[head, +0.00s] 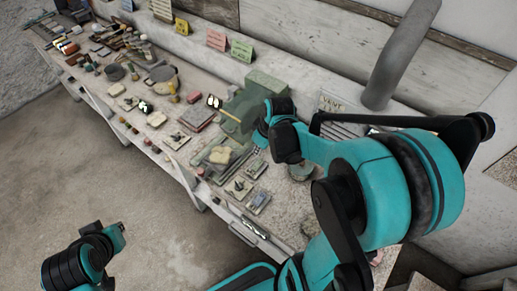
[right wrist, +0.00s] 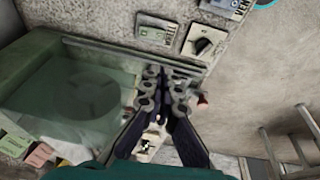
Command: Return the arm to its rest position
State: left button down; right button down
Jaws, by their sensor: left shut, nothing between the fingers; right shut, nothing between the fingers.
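My right arm (head: 390,190) reaches from the right over the workbench in the head view. Its wrist end (head: 275,125) is beside the green machine, with its fingers not clear there. In the right wrist view my right gripper (right wrist: 166,82) is shut and empty, its fingers together over the bench top. A greenish see-through block (right wrist: 85,95) lies close on its left. Part of my left arm (head: 85,258) shows low at the left of the head view, over the floor and away from the bench. I make out no left fingers.
The workbench (head: 280,225) is crowded with small tools, pots and blocks. A green machine (head: 262,92) stands by my right wrist. A grey pipe (head: 400,50) rises behind. The floor (head: 150,200) in front of the bench is clear.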

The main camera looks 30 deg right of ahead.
dwell(0.3)
jog(key=s+a+r+m+t+b, duration=0.1)
jog(key=s+a+m+t+b, duration=0.2)
jog(key=s+a+b, duration=0.4)
jog(key=shift+s+a+r+m+t+h+b, duration=0.2)
jog(key=shift+s+a+m+t+h+b, duration=0.2)
jog(key=shift+s+a+m, duration=0.65)
